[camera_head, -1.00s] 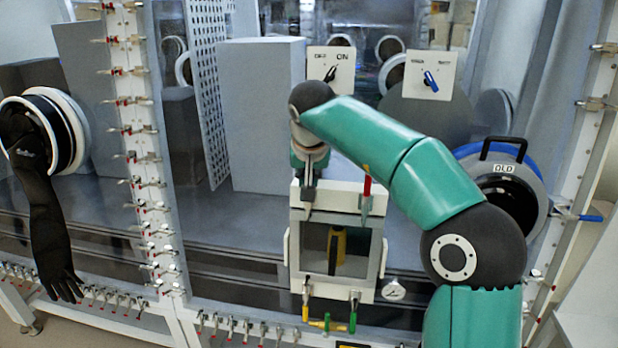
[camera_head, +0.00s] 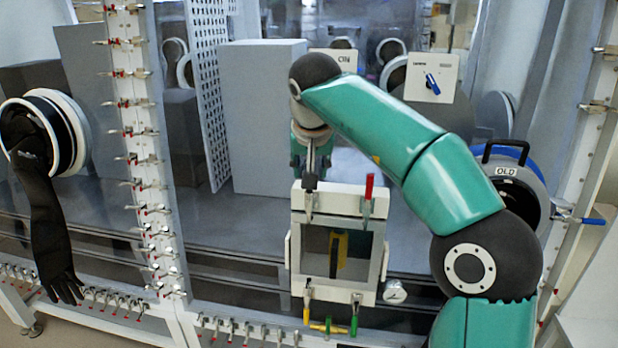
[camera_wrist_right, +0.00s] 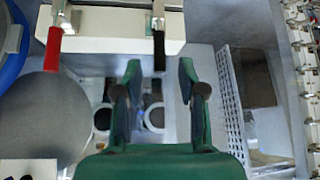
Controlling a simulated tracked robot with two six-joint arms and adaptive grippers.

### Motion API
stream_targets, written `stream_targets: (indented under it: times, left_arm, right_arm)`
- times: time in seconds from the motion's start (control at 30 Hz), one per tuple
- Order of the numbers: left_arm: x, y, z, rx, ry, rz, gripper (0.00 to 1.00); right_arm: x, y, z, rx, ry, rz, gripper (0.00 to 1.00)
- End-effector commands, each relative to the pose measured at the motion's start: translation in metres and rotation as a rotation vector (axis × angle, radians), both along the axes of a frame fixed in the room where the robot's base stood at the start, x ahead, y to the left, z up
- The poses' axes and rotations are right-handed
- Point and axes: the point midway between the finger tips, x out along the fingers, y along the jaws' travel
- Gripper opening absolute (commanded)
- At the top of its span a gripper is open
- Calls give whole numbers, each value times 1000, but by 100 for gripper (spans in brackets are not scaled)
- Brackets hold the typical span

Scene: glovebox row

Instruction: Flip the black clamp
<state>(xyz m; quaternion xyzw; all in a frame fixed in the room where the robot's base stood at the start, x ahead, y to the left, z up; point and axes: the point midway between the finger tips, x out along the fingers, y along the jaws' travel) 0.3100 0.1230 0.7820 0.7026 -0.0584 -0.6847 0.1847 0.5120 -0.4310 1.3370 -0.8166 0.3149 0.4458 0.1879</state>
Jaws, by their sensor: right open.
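The black clamp (camera_head: 310,183) sits at the upper left corner of the white windowed box front. Its dark handle points up in the head view. In the right wrist view the black clamp (camera_wrist_right: 158,42) hangs from the white edge, its handle pointing toward my gripper. My right gripper (camera_head: 311,164) is directly above the handle, and the arm partly hides that area. In the right wrist view my right gripper (camera_wrist_right: 160,75) has its fingers apart, with the handle tip between them in the picture. Actual contact cannot be told. My left gripper is out of view.
A red-handled clamp (camera_head: 369,187) stands at the box's upper right. A yellow clamp (camera_head: 306,308) and a green clamp (camera_head: 354,318) are below. A round gauge (camera_head: 395,292) sits beside the box. A round port with a black handle (camera_head: 505,152) is to the right.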

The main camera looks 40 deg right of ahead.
Motion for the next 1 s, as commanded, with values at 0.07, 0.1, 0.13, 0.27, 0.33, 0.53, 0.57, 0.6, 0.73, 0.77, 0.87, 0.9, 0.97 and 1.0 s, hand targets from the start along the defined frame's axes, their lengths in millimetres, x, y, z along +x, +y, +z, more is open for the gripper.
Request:
stream_targets:
  times: [0.07,0.1,0.13,0.27,0.33,0.53,0.57,0.6,0.73,0.77,0.87,0.9,0.97,1.0]
  left_arm:
    - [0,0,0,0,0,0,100]
    - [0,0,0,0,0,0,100]
    - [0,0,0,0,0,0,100]
    - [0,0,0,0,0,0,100]
    - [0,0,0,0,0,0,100]
    - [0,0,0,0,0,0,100]
    - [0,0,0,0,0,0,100]
    - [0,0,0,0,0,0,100]
    - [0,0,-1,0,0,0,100]
    - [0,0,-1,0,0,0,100]
    - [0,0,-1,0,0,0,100]
    - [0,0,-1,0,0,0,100]
    - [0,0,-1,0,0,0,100]
    - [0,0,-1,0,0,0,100]
  right_arm:
    - [-6,7,15,0,-4,3,40]
    - [-9,10,22,0,-4,3,40]
    - [-11,11,26,0,-4,2,40]
    - [-19,18,43,0,-3,1,40]
    - [-22,21,48,1,-2,1,40]
    - [-26,23,54,1,1,0,40]
    - [-26,23,55,1,1,0,40]
    - [-26,23,54,0,1,-1,40]
    - [-26,23,54,0,1,-1,40]
    - [-26,23,54,0,1,-1,40]
    - [-26,23,54,1,1,0,40]
    - [-26,23,54,1,1,0,40]
    - [-26,23,54,1,1,0,40]
    - [-26,23,54,0,1,1,40]
